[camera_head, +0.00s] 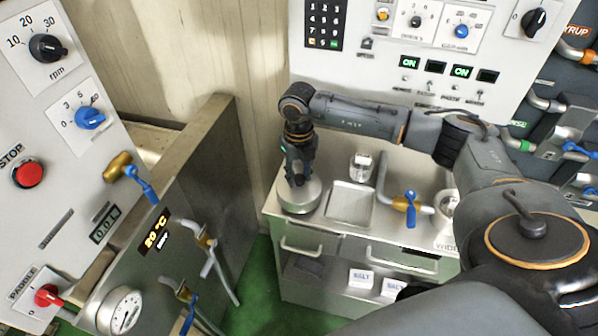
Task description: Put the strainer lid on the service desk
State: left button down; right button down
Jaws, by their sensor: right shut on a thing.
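My right gripper (299,172) comes down over the left end of the service desk (335,222). It is shut on the round metal strainer lid (298,200), holding it from above near its middle. The lid lies flat at the desk's back left part, left of the sink basin. I cannot tell whether its underside touches the desk top. The gripper hides the lid's centre and its own fingertips. My left gripper is out of view.
The square sink basin (352,203) and a pipe with a blue-handled valve (405,203) take up the desk's middle. A small metal jar (361,166) stands behind the basin. A control panel (400,60) rises at the back. A machine with knobs and valves (90,170) stands left.

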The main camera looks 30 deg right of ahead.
aim_at(299, 178)
jog(key=shift+f, duration=0.3)
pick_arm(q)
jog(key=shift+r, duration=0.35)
pick_arm(e)
jog(key=shift+f, duration=0.15)
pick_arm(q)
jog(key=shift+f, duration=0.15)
pick_arm(e)
jog(key=shift+f, duration=0.1)
jog(key=c, duration=1)
grip_release()
jog(key=shift+r, duration=0.25)
pick_arm(q)
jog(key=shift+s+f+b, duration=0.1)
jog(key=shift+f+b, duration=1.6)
jog(key=shift+b, duration=0.1)
pick_arm(e)
notch_tip(299, 178, up, 12)
